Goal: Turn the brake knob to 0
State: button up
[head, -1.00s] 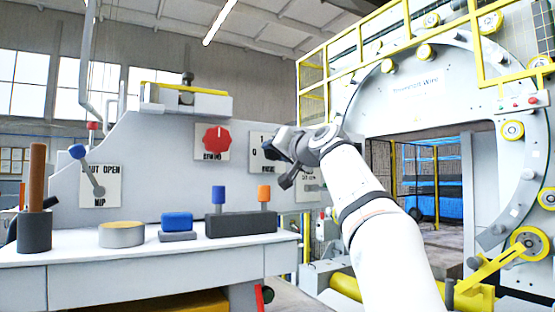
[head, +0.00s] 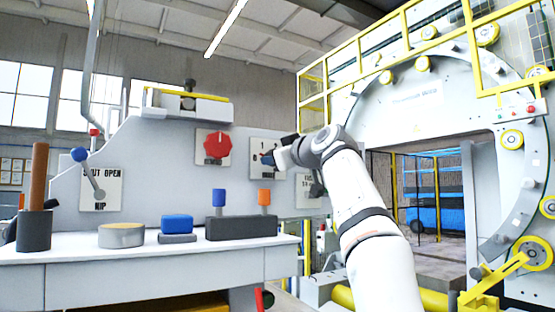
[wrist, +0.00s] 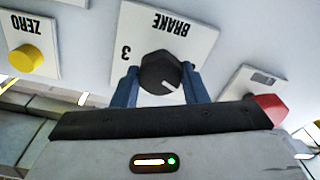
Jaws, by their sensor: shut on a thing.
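The brake knob (wrist: 160,72) is dark and faceted with a pale pointer mark, on a white plate (wrist: 205,40) marked BRAKE, upside down in the wrist view. A digit 3 shows left of the knob; the other digits there are hidden or unclear. My gripper (wrist: 159,82) has a blue finger on each side of the knob and is shut on it. In the head view, the brake plate (head: 259,144) shows partly, and my gripper (head: 270,157) covers the knob.
A red knob (head: 217,148) sits on a plate to the left. A yellow ZERO button (wrist: 26,60) and a red part (wrist: 268,108) flank my gripper in the wrist view. Below, the bench (head: 130,255) carries a blue block (head: 177,223) and a tape ring (head: 122,235).

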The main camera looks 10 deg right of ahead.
jog(key=shift+f+n, duration=0.1)
jog(key=shift+n, duration=2.1)
jog(key=o, duration=1)
jog(key=shift+c, duration=0.2)
jog(key=shift+s, duration=0.1)
jog(key=b+v, duration=0.3)
jog(key=v, duration=0.4)
jog(key=shift+s, duration=0.3)
jog(key=shift+d, duration=0.1)
